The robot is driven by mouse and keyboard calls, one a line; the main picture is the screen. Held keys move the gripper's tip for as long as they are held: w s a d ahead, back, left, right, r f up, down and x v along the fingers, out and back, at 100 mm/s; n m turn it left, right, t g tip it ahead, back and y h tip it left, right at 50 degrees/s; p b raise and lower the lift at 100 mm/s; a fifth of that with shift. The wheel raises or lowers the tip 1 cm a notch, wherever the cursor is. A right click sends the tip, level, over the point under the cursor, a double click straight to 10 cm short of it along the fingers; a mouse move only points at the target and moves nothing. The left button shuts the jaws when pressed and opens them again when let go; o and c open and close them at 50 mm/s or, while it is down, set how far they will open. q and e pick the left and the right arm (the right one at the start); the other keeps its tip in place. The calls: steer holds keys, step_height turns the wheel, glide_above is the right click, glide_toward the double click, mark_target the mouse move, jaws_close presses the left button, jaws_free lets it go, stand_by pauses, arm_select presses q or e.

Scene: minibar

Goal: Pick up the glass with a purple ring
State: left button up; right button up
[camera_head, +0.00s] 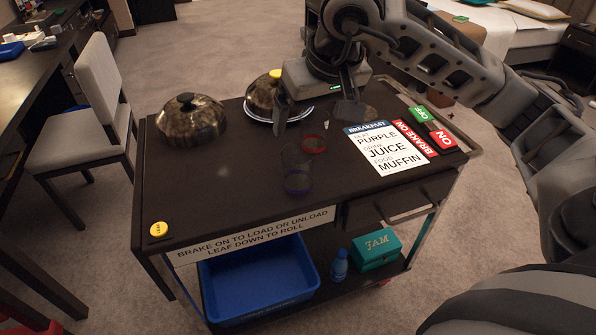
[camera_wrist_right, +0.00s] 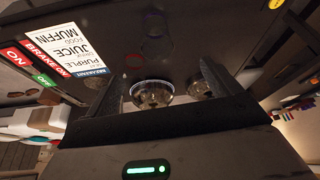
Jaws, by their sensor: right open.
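The glass with a purple ring (camera_head: 298,182) stands on the dark cart top, near the middle of its front half. The glass is clear and hard to see apart from its ring. A glass with a red ring (camera_head: 313,143) stands just behind it. My right gripper (camera_head: 314,122) is open and empty, fingers pointing down, behind and above both glasses. In the right wrist view, the open fingers (camera_wrist_right: 158,72) frame a domed cover, and faint ring outlines show beyond at the top. My left gripper is not in view.
Two domed metal covers (camera_head: 190,119) stand at the cart's back left, one partly behind my right gripper. A breakfast card (camera_head: 388,150) and brake signs (camera_head: 443,139) lie at right. A yellow disc (camera_head: 158,229) lies front left. The cart top left of the glasses is clear.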

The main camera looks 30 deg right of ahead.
glide_toward(298, 156)
step_height(298, 156, down, 2)
steer(key=a, duration=0.2)
steer(key=shift+s+d+x, duration=0.1)
steer(key=shift+d+x, duration=0.05)
steer(key=shift+x, duration=1.2)
steer(key=shift+s+d+x, duration=0.15)
steer(key=shift+x, duration=1.2)
steer(key=c, duration=1.2)
